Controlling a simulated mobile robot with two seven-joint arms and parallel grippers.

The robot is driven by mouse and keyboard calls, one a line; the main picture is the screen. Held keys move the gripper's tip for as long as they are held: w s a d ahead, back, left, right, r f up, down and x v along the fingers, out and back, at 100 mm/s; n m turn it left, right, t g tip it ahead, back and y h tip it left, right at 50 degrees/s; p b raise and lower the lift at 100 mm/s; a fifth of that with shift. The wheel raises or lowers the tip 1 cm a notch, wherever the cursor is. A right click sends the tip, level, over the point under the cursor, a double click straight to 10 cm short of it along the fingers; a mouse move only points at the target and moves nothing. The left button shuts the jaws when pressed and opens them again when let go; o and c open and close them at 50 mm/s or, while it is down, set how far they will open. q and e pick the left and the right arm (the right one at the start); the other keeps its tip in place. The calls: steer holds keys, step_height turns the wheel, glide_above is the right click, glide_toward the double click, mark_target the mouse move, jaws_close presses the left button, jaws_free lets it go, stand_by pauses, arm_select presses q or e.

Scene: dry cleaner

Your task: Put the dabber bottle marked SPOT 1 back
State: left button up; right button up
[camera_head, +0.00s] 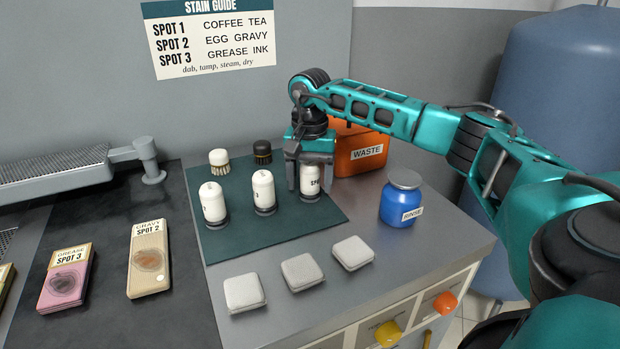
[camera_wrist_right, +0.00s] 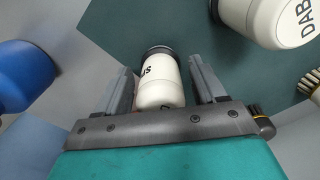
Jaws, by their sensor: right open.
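Three white dabber bottles with dark bases stand in a row on the dark green mat (camera_head: 292,226): a left one (camera_head: 212,203), a middle one (camera_head: 263,188) and a right one (camera_head: 311,187). My left gripper is out of view.
Two brushes, one white (camera_head: 219,161) and one black (camera_head: 263,152), stand behind the bottles. An orange waste bin (camera_head: 358,150) is close behind my gripper. A blue rinse jar (camera_head: 401,203) is to the right. Three pale pads (camera_head: 302,272) lie in front; stain cards (camera_head: 149,258) lie left.

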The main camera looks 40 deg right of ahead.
step_height(320, 180, up, 12)
steer(key=shift+r+p, duration=0.15)
steer(key=shift+p, duration=0.25)
steer(key=shift+s, duration=0.1)
stand_by(0.5)
